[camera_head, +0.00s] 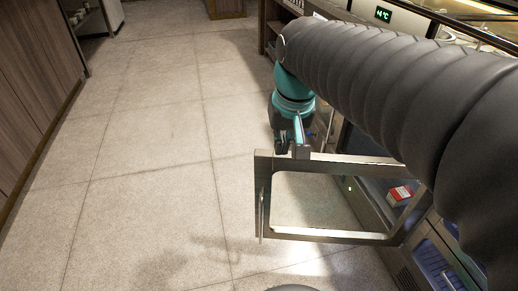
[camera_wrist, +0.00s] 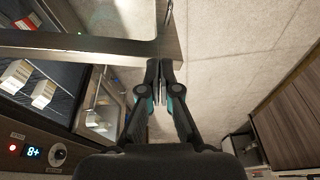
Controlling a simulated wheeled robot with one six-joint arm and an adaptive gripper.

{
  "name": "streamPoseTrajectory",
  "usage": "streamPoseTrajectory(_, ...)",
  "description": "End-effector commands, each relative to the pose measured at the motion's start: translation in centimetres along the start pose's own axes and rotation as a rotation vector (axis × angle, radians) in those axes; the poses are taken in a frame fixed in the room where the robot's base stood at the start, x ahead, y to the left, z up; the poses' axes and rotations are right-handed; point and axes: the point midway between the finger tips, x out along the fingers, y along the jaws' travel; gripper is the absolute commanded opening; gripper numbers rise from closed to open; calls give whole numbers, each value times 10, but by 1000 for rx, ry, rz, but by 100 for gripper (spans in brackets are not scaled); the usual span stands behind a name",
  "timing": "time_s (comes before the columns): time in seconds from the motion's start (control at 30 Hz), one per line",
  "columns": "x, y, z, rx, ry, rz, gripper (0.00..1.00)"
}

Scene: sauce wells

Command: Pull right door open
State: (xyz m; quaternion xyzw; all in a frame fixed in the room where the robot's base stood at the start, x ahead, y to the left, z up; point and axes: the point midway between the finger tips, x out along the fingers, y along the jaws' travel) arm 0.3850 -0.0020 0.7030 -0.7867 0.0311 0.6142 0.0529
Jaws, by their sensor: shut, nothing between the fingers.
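A metal-framed glass door (camera_head: 264,165) stands swung out from the cabinet over the floor in the head view. A thin upright handle (camera_head: 262,218) is on its outer edge. In the wrist view the door's frame (camera_wrist: 80,42) runs across the upper left and ends just beyond my fingertips. My gripper (camera_head: 290,143) is at the door's far top corner, partly hidden by my arm and the frame. In the wrist view my gripper (camera_wrist: 159,66) is shut and empty, close to the frame's end; I cannot tell whether it touches.
The cabinet holds a red and white box (camera_head: 400,194); several boxes (camera_wrist: 43,92) show on its shelves in the wrist view. A control panel (camera_wrist: 34,152) with a knob is beside them. Wood cabinets (camera_head: 38,80) line the left. The tiled floor (camera_head: 150,150) between is clear.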

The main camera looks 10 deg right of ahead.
Motion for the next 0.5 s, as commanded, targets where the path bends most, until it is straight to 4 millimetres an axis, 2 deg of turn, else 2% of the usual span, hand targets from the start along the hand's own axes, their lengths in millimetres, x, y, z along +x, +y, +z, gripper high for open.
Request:
streamPoseTrajectory(0.03, 5, -1, -16, 18, -37, 2, 0)
streamPoseTrajectory(0.27, 24, -4, -78, 98, -192, 11, 0)
streamPoseTrajectory(0.5, 61, -4, -135, 175, -349, 27, 0)
